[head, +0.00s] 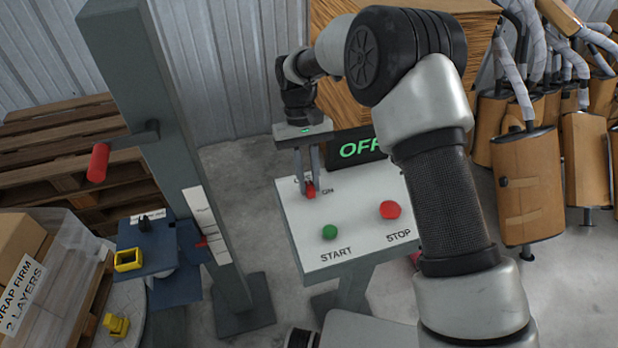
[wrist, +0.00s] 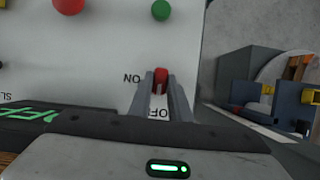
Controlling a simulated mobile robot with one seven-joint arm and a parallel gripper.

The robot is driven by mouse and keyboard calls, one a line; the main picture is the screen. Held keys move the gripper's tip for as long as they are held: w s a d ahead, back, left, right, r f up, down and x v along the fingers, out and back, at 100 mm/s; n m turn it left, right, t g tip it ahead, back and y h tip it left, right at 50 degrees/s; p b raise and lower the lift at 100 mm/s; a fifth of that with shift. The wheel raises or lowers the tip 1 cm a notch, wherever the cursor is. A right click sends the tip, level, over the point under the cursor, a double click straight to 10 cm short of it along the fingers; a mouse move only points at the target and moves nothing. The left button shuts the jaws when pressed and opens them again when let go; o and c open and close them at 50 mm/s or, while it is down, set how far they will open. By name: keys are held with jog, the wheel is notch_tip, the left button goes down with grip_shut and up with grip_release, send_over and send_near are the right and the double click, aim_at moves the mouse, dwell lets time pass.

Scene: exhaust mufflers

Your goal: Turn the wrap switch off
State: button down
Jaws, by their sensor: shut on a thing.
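The wrap switch (head: 310,190) is a small red lever on the upper left of the white control panel (head: 300,239), beside the label ON. In the wrist view the red lever (wrist: 161,75) sits between my two fingertips, with ON to its left and the start of OFF below it. My gripper (head: 309,192) reaches down to the panel and is shut on the lever. The display (head: 357,150) behind the panel shows green letters reading OFF, partly hidden by my arm. Part of the lever is hidden by the fingers.
A green START button (head: 329,232) and a red STOP button (head: 390,210) stand on the panel near my gripper. A grey column (head: 185,130) with a red-handled crank (head: 98,162) rises at left. Wrapped mufflers (head: 528,185) hang at right.

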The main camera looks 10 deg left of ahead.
jog(key=shift+n, duration=0.3)
jog(key=c, duration=1.6)
grip_release()
jog(key=shift+c, duration=0.2)
jog(key=shift+w+r, duration=0.1)
jog(key=shift+r, duration=0.05)
jog(key=p+v, duration=0.1)
jog(key=v, duration=1.6)
jog(key=shift+a+p, duration=0.2)
jog(key=shift+p, duration=0.15)
jog(key=shift+r, duration=0.1)
